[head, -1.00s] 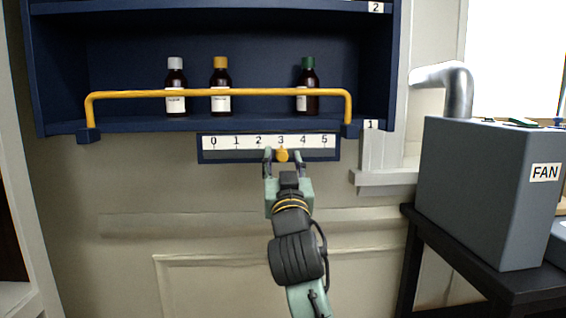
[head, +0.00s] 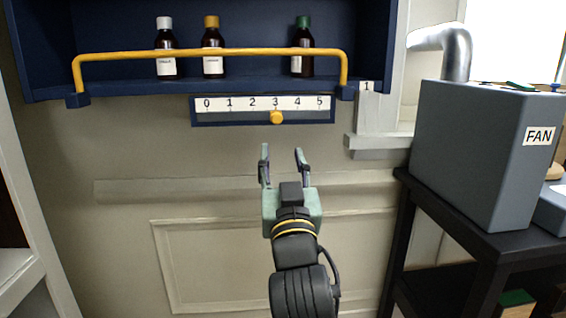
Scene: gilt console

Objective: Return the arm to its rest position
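My gripper (head: 282,155) is open and empty in the head view, with its two fingers pointing up and apart. It is below the slider scale (head: 215,117), clear of it, with wall showing between. The scale is numbered 0 to 5. Its yellow knob (head: 276,118) stands at the 3 mark. My arm reaches up from the bottom of the picture.
A blue shelf (head: 110,90) above the scale holds three dark bottles behind a yellow rail (head: 220,52). A grey FAN box (head: 470,150) with a metal duct (head: 456,52) stands on a black table (head: 450,212) at right. The wall around my gripper is clear.

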